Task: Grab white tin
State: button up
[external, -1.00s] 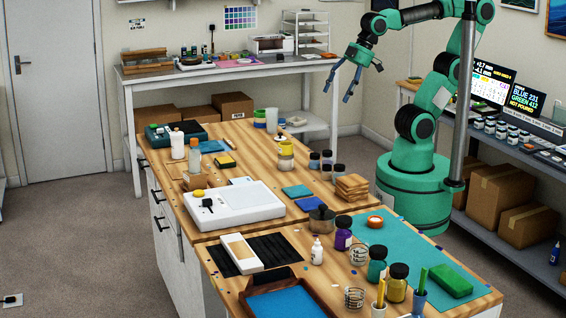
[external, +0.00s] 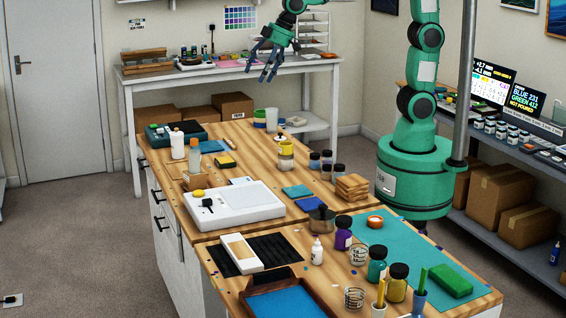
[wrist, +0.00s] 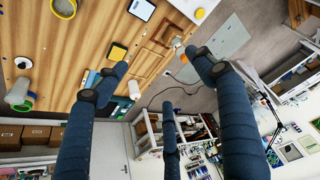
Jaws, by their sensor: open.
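A plain pale, whitish cylinder (external: 272,118) stands at the far end of the wooden worktable; it also shows at the left edge of the wrist view (wrist: 18,91). Close by is a white and yellow container (external: 286,158), near the top left of the wrist view (wrist: 63,8). I cannot tell for sure which one is the white tin. My gripper (external: 264,72) is open and empty, its dark blue fingers spread. In the external picture it appears above the cylinder, against the back bench. In the wrist view its fingers (wrist: 160,80) are apart with nothing between them.
A green and yellow roll (external: 259,119) stands beside the cylinder. A small white dish with a dark top (external: 280,138), bottles (external: 177,143) and dark-capped jars (external: 314,162) stand around it. The back bench (external: 230,68) holds shelves and tools.

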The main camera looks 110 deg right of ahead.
jog(key=w+d+f+p, duration=0.2)
jog(key=w+d+p, duration=0.1)
jog(key=w+d, duration=0.5)
jog(key=m+g+h+p, duration=0.1)
jog(key=m+p, duration=0.3)
jog(key=p, duration=0.5)
send_near(179, 132)
jog(key=shift+s+d+r, duration=0.1)
jog(key=shift+s+r, duration=0.05)
jog(key=shift+r, duration=0.25)
jog(key=shift+f, duration=0.15)
jog(key=shift+x, duration=4.15)
jog(key=shift+p+x, duration=0.35)
jog(key=shift+x, duration=2.25)
